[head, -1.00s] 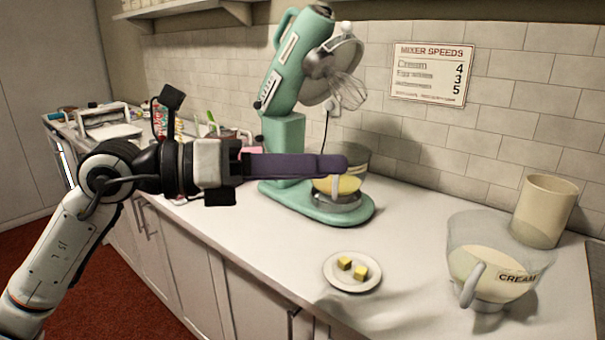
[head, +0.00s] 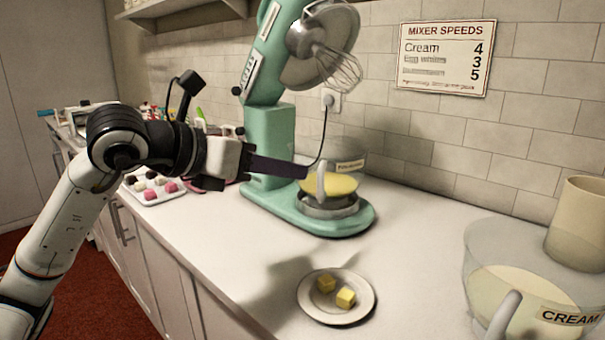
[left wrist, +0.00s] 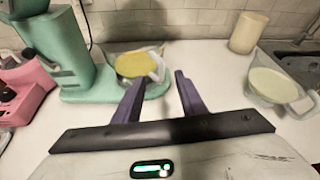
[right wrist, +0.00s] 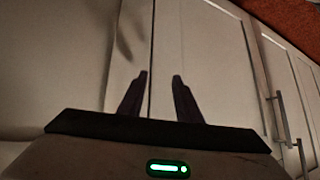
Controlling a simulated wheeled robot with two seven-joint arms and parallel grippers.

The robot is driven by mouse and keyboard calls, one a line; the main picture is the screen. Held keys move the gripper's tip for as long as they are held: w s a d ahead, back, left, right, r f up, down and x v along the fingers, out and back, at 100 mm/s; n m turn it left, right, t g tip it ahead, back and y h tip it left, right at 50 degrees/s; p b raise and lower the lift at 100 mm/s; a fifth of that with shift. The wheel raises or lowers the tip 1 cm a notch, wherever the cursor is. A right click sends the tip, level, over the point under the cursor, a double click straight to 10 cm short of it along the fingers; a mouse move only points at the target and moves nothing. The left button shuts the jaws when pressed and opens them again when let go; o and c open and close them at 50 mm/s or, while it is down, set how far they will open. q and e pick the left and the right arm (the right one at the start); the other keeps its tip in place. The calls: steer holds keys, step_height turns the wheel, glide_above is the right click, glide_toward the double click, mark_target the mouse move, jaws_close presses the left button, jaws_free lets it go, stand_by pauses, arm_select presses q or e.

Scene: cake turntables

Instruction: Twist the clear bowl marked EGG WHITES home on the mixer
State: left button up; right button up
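A clear bowl (head: 347,193) with yellow contents sits on the base of the green mixer (head: 268,150). Its label is too small to read surely. Its pale upright handle (head: 320,181) faces my left gripper (head: 303,172), whose fingertips are just left of it. In the left wrist view the bowl (left wrist: 132,68) is ahead, and its handle (left wrist: 156,67) shows just beyond and between the tips of my open left gripper (left wrist: 159,77). Contact is not visible. The mixer head is tilted up, with the whisk above the bowl. My right gripper (right wrist: 160,77) is open and empty before cabinet doors.
A plate (head: 309,307) with two yellow cubes lies in front of the mixer. A clear bowl labelled CREAM (head: 480,252) and a beige canister (head: 578,222) stand at the right. A tray of small sweets (head: 150,197) lies behind my left arm. A speeds sign (head: 445,57) hangs on the wall.

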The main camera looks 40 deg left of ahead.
arm_select(q)
steer(key=p, duration=0.2)
glide_toward(327, 179)
steer(key=w+d, duration=0.2)
steer(key=shift+w+d+f, duration=0.1)
steer(key=shift+w+f, duration=0.25)
steer(key=shift+w, duration=0.15)
jaws_close()
